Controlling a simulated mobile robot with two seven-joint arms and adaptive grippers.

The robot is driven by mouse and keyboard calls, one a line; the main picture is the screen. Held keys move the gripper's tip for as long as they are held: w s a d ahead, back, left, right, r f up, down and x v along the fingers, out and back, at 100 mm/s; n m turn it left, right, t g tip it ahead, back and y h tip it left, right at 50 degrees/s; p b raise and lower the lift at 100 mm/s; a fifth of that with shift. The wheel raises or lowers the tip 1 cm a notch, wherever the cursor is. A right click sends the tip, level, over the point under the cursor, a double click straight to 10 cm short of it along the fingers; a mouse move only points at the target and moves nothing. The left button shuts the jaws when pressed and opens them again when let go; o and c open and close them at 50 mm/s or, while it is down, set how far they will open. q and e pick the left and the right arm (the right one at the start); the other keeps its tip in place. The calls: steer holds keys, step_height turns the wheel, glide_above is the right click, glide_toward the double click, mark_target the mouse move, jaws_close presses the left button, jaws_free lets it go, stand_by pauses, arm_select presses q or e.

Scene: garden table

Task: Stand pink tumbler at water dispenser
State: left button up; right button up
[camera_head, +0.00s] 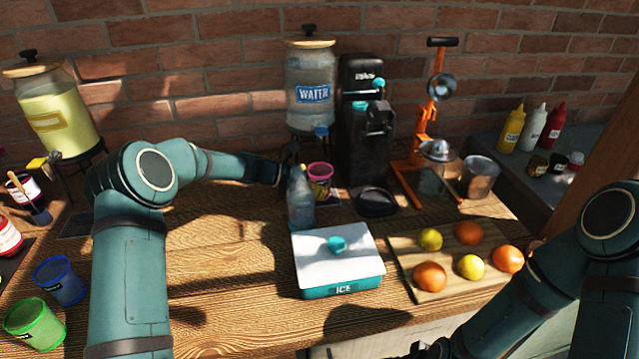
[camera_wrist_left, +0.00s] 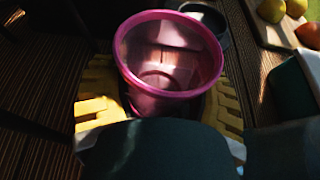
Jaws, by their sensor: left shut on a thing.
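The pink tumbler (camera_head: 320,174) stands upright at the water dispenser (camera_head: 311,88), in front of and below its blue tap. My left gripper (camera_head: 303,176) is shut on it. In the left wrist view the pink tumbler (camera_wrist_left: 165,60) is seen from above, open rim up, and looks empty. The yellow finger pads of my left gripper (camera_wrist_left: 160,100) are on either side of it. Whether the base touches the table is hidden.
A black machine (camera_head: 365,130) with a dark round tray (camera_head: 376,202) stands just right of the tumbler. A white-lidded ice box (camera_head: 338,262) is in front. A fruit board (camera_head: 460,244) and an orange press (camera_head: 428,125) are to the right. Free wood lies left of the ice box.

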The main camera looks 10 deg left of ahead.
arm_select(q)
steer(key=shift+f, duration=0.1)
steer(key=o, duration=0.9)
steer(key=shift+o, duration=0.2)
steer(key=shift+a+r, duration=0.15)
steer(key=shift+r, duration=0.05)
steer(key=v, duration=1.1)
steer(key=shift+r+p, duration=0.1)
steer(key=shift+p, duration=0.25)
steer(key=shift+s+a+r, duration=0.1)
steer(key=shift+s+a, duration=0.05)
steer(key=shift+a, duration=0.15)
